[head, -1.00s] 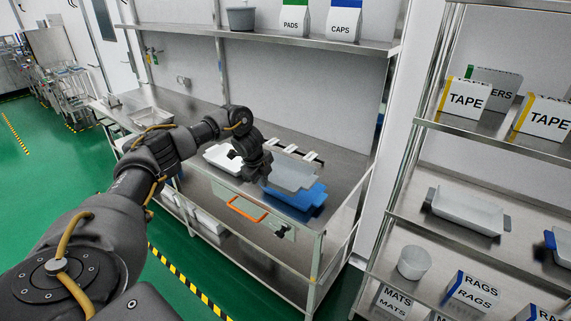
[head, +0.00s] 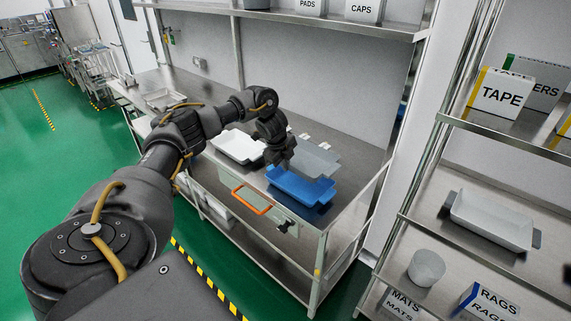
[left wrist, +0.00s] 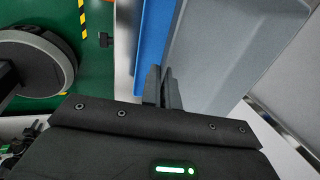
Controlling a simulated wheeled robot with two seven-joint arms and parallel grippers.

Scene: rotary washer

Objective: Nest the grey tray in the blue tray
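The grey tray (head: 318,160) hangs in the air over the back part of the blue tray (head: 300,188). The blue tray rests on the steel bench near its front edge. My left gripper (head: 284,160) is at the left side of the grey tray, its fingers close together on the tray's edge. In the left wrist view the fingertips (left wrist: 163,85) meet the near edge of the grey tray (left wrist: 235,45), with a strip of the blue tray (left wrist: 152,48) beyond to the left. The exact grip point is partly hidden. My right gripper is out of view.
A white tray (head: 238,146) stands on the bench (head: 345,195) left of the blue tray. Small white pieces lie behind the grey tray. A shelf rack at right holds another pale tray (head: 492,219), a cup (head: 426,267) and boxes. The bench's right end is clear.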

